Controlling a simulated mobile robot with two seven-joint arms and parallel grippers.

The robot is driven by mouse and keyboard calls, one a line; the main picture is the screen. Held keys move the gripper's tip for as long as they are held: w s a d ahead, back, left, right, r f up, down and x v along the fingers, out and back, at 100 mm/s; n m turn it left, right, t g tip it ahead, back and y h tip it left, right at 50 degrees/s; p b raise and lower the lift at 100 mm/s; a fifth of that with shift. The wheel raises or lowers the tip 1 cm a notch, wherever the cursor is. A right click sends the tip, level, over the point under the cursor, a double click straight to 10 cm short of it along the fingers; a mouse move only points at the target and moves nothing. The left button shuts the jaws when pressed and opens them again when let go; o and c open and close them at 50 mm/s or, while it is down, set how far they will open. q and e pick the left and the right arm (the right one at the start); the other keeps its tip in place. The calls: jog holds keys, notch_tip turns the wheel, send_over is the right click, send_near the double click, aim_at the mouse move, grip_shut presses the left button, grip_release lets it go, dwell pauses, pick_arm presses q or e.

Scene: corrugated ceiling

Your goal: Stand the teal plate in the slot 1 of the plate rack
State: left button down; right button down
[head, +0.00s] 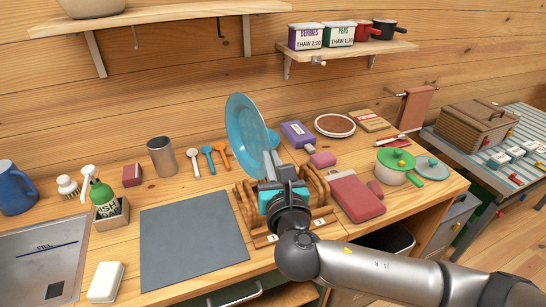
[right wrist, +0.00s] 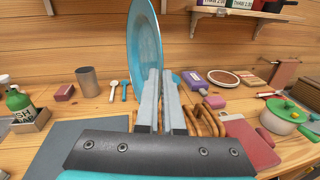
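The teal plate (head: 245,130) is upright, its face turned to the left in the head view. My right gripper (head: 270,165) is shut on its near edge, and the plate also shows beyond the fingers in the right wrist view (right wrist: 144,45). The wooden plate rack (head: 318,188) stands on the counter below my right gripper, which hides its middle. The plate is over the rack's left and back part; its lowest edge is hidden, so I cannot tell whether it touches the rack. Small white number tags are on the rack's front. My left gripper is not in view.
A grey mat (head: 192,248) lies left of the rack, and a red cutting board (head: 355,196) lies right of it. A metal cup (head: 162,157) and several spoons are behind the mat. A green-lidded pot (head: 396,166) stands further right. A shelf hangs above.

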notch_tip(320, 180, down, 14)
jog(key=m+h+b, duration=0.2)
jog(key=h+b, duration=0.2)
jog(key=b, duration=0.2)
jog(key=shift+a+m+b, duration=0.35)
jog(key=shift+m, duration=0.05)
dwell(0.5)
jog(key=shift+s, duration=0.1)
jog(key=c, duration=1)
grip_release()
jog(key=shift+o, duration=0.2)
jog(key=shift+s+f, duration=0.1)
jog(key=shift+f, duration=0.1)
